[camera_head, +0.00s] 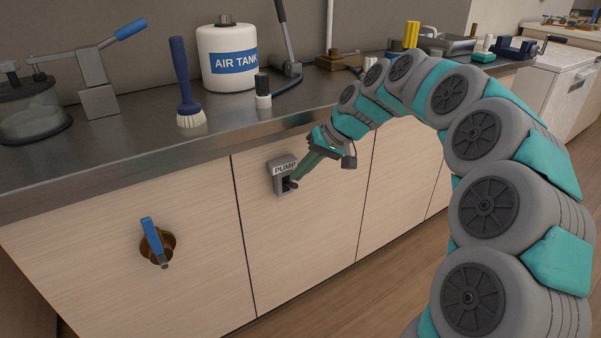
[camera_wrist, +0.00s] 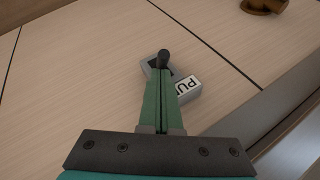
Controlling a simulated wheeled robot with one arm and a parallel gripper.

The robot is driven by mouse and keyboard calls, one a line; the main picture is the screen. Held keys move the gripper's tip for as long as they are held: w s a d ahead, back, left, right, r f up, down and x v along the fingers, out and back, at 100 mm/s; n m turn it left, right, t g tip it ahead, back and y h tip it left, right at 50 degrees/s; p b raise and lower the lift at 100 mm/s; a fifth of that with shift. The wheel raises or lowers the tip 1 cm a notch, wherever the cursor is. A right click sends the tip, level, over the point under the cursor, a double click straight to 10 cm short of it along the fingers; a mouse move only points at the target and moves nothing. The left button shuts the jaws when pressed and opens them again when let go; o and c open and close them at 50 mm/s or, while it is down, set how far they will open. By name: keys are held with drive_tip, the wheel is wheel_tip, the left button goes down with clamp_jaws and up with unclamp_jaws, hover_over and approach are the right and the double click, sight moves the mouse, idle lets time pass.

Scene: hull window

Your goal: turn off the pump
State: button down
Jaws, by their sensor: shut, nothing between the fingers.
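The pump switch (camera_head: 283,176) is a small grey box labelled PUMP on the cabinet front, below the counter edge. A dark lever (camera_head: 292,184) sticks out from its lower part. In the wrist view the switch box (camera_wrist: 187,88) is partly hidden behind my fingers, and the black lever tip (camera_wrist: 163,56) shows just past the fingertips. My gripper (camera_head: 296,176) is shut and empty, its green fingers reaching the switch from the right. In the wrist view the fingertips (camera_wrist: 161,73) lie close to the lever; whether they touch it I cannot tell.
A blue-handled valve (camera_head: 153,243) sits on the cabinet front to the left. On the counter stand a brush (camera_head: 185,85), a small bottle (camera_head: 263,92), a white air tank (camera_head: 228,58) and a lever device (camera_head: 97,85). The counter edge (camera_head: 215,138) overhangs just above the switch.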

drive_tip(key=shift+s+d+f+t+y+b, duration=0.15)
drive_tip(key=shift+t+y+b, duration=0.15)
drive_tip(key=shift+b, duration=0.6)
drive_tip(key=t+y+b, duration=0.1)
drive_tip(key=b, duration=0.2)
drive_tip(key=s+f+n+t+y+b, duration=0.1)
drive_tip(key=b, duration=0.2)
drive_tip(key=d+f+t+y+b, duration=0.1)
drive_tip(key=b, duration=0.2)
drive_tip(key=shift+s+t+b, duration=0.2)
drive_tip(key=shift+t+b, duration=0.1)
drive_tip(key=shift+b, duration=0.1)
drive_tip(key=shift+r+p, duration=0.35)
drive_tip(key=shift+r, duration=0.45)
